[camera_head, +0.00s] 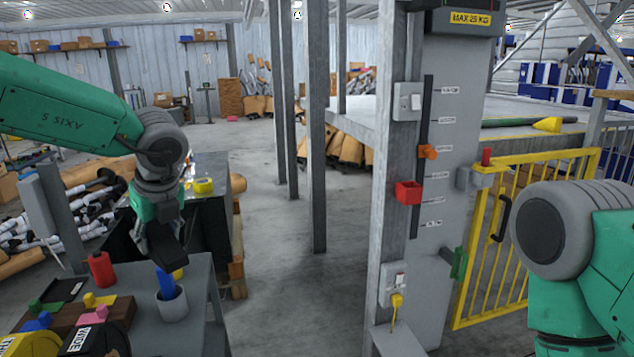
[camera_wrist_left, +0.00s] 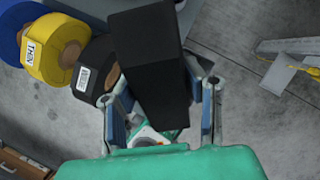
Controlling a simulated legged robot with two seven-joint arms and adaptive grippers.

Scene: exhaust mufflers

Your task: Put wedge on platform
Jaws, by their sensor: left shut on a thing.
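A black wedge-shaped block (camera_wrist_left: 148,50) is between the fingers of my left gripper (camera_wrist_left: 163,108) in the left wrist view. The fingers are shut on its sides and its far end points away from the wrist. In the head view my left gripper (camera_head: 165,228) hangs above the back of the grey workbench (camera_head: 200,275), and the dark block (camera_head: 168,246) shows below it. A raised platform (camera_head: 520,108) lies behind the yellow gate at the right, far from the left gripper. My right arm shows at the right edge, but its gripper is out of view.
The bench holds a cup (camera_head: 172,303) with a blue item, a red bottle (camera_head: 101,269), tape rolls (camera_head: 92,340) and small coloured pieces. A grey post (camera_head: 430,180) with switches and a red box (camera_head: 409,192) stands mid-right, beside the yellow gate (camera_head: 520,235). Open floor lies between bench and post.

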